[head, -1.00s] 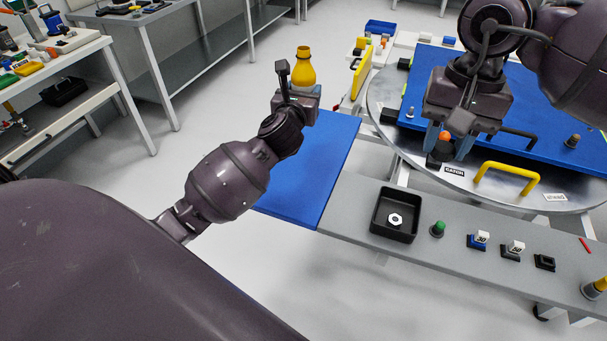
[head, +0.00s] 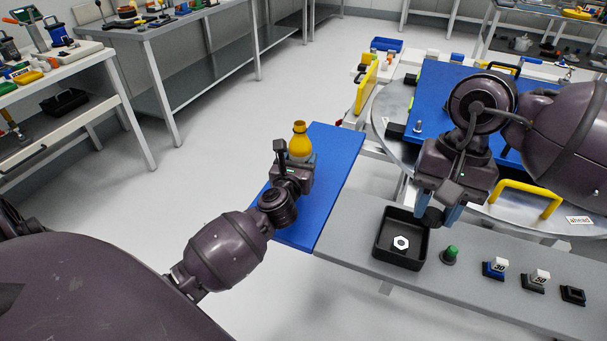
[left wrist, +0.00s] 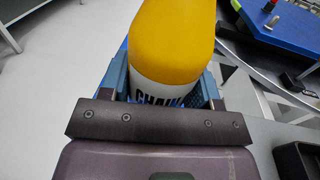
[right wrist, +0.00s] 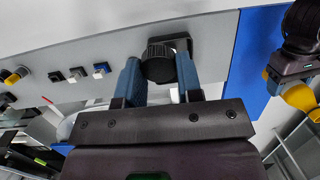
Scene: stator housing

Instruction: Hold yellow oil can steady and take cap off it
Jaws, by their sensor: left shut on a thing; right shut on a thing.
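The yellow oil can (head: 300,142) is upright in my left gripper (head: 299,168), over the blue panel. The left wrist view shows the can (left wrist: 172,42) close up, with a white band and dark lettering between the fingers. The can's narrow top shows yellow in the head view; I see no separate cap on it. My right gripper (head: 438,212) is shut on a black ridged round part (right wrist: 158,62), seen between its fingertips in the right wrist view. I cannot tell if this is the can's cap. The right gripper is apart from the can, near the black tray.
The black tray (head: 382,250) with a white nut (head: 401,242) sits on the grey bench (head: 450,290). A green knob (head: 450,254) and several small blocks stand right of it. The blue panel (head: 335,165) is clear beside the can. A turntable with a yellow handle (head: 525,196) lies behind.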

